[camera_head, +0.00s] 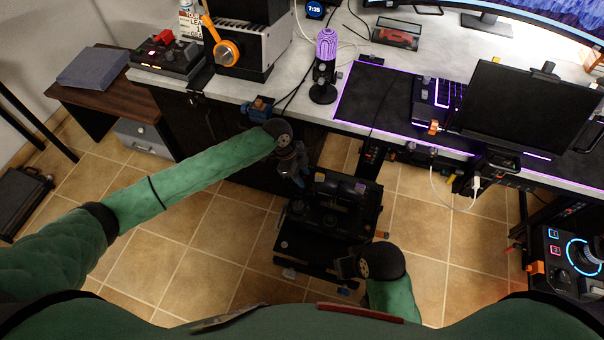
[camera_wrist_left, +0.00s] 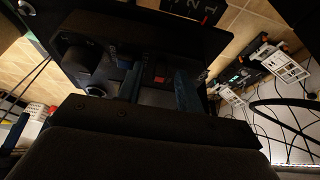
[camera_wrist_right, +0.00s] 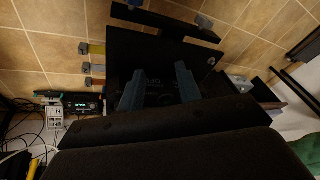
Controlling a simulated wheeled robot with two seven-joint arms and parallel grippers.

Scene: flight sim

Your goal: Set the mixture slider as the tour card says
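A black control unit (camera_head: 335,215) with knobs and levers stands low in front of the desk; a small purple-grey knob (camera_head: 360,188) shows on it. My left gripper (camera_head: 296,178) is at its far left part. My right gripper (camera_wrist_right: 160,88) is open and empty over a dark panel (camera_wrist_right: 150,60). I cannot make out the tour card.
A white cable (camera_head: 450,200) hangs from the desk. Tiled floor is open at the left.

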